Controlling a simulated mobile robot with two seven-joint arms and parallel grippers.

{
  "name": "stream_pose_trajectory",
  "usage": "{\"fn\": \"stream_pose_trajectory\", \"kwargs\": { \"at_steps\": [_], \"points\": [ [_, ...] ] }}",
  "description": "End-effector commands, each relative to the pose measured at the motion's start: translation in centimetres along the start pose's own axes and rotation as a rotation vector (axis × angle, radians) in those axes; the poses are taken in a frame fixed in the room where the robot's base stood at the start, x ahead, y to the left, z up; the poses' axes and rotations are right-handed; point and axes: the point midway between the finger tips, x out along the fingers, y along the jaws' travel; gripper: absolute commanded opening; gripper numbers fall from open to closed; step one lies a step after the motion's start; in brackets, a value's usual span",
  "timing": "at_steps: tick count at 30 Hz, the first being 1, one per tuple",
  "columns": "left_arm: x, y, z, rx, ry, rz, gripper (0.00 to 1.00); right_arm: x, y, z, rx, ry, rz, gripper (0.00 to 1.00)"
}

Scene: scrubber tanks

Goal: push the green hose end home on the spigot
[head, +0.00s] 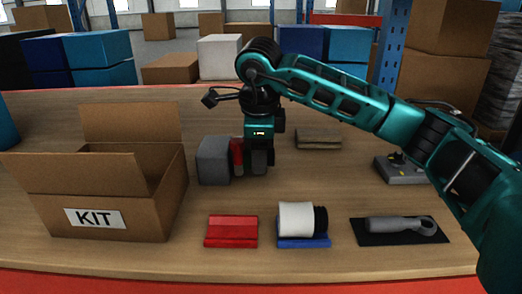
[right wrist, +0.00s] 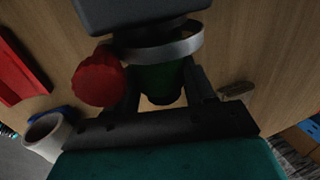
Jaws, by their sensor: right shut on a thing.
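The green hose end (right wrist: 160,82) shows in the right wrist view between the two fingers of my right gripper (head: 258,165), which is shut on it. A silver ring (right wrist: 172,48) sits around the top of the green part, close against a dark grey block (right wrist: 135,18). The same grey block (head: 213,161) stands on the table in the head view, just left of my gripper. A red knob (right wrist: 98,77) is beside the hose end; it also shows in the head view (head: 237,156). The spigot itself is hidden. My left gripper is out of view.
An open KIT carton (head: 150,215) stands left of the block. In front lie a red block (head: 231,230), a white roll (head: 297,219) on a blue base and a grey-handled tool (head: 395,225) on a black mat. A grey box with a yellow part (head: 402,168) is at right.

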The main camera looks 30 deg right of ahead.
Motion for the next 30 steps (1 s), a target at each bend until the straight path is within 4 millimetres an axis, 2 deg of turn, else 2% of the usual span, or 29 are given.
{"fn": "stream_pose_trajectory", "kwargs": {
  "at_steps": [14,15,24,30],
  "points": [
    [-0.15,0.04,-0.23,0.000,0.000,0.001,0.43,-0.11,0.02,1.22,-0.003,-0.007,-0.002,0.00],
    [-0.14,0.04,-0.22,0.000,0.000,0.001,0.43,-0.09,0.01,1.22,-0.003,-0.007,-0.002,0.56],
    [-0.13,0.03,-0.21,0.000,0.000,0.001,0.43,-0.03,0.01,1.08,-0.001,-0.003,-0.001,0.84],
    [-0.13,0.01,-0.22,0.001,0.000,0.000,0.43,0.00,0.00,1.02,0.000,-0.001,0.000,0.84]
  ]
}}
